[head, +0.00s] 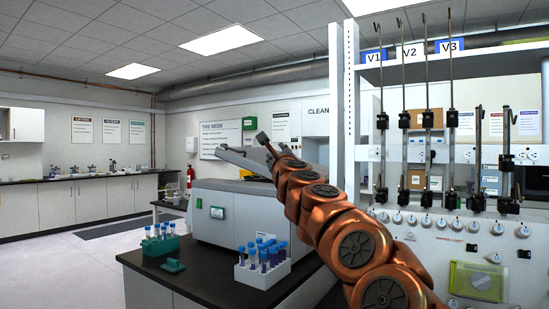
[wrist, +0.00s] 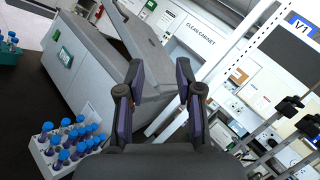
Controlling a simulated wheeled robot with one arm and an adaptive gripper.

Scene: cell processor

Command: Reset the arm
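My copper-coloured arm reaches from the lower right of the head view up and to the left. My gripper (head: 262,143) is at its end, raised in front of the grey machine's lifted lid in the picture. In the wrist view my gripper (wrist: 160,70) has its two dark fingers apart, with nothing between them. The fingers overlap the view of the grey machine (wrist: 92,70) and its tilted lid.
The grey machine (head: 235,213) stands on a dark bench (head: 200,270). A white rack (head: 262,275) of blue-capped tubes and a green rack (head: 160,245) stand in front of it. A white frame (head: 344,120) with clamps, rods and knobs is at right. Open floor (head: 90,265) lies left.

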